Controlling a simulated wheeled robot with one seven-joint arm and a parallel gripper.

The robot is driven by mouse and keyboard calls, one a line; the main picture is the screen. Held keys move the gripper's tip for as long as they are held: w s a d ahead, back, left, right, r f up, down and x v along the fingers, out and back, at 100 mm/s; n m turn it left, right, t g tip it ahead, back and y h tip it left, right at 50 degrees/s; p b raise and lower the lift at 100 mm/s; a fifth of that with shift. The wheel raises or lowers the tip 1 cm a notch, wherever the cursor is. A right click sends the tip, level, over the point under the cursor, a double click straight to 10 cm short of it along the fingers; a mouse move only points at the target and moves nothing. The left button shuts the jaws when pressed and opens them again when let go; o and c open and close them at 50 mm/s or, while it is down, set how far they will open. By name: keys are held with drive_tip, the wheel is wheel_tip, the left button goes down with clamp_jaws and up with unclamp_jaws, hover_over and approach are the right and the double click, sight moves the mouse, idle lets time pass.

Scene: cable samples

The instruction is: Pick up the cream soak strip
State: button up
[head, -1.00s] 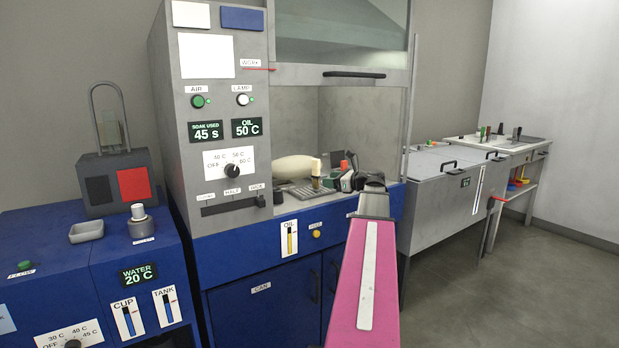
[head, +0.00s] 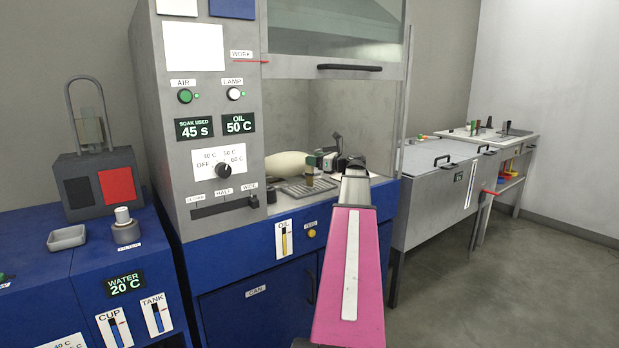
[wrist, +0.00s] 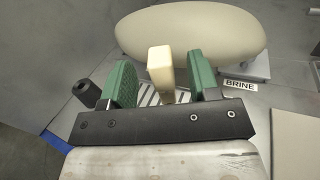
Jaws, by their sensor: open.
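The cream soak strip (wrist: 162,82) stands upright between the fingers of my gripper (wrist: 161,70) in the wrist view. My gripper is open, with a green-padded finger on each side of the strip. A narrow gap shows between the strip and each finger, so neither seems to touch it. In the head view my gripper (head: 325,164) is low in the hooded bay of the blue and grey cabinet, and the strip is hard to tell apart there.
A large cream rounded body (wrist: 190,38) lies just behind the strip; it also shows in the head view (head: 287,165). A slotted rack (head: 305,188) lies below my gripper. A BRINE label (wrist: 240,85) is at the right. The raised glass sash (head: 335,35) hangs above.

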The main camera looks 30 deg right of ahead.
drive_tip(key=x, duration=0.4)
drive_tip(key=shift+w+a, duration=0.1)
drive_tip(key=shift+w, duration=0.1)
clamp_jaws()
drive_tip(key=shift+r, duration=0.1)
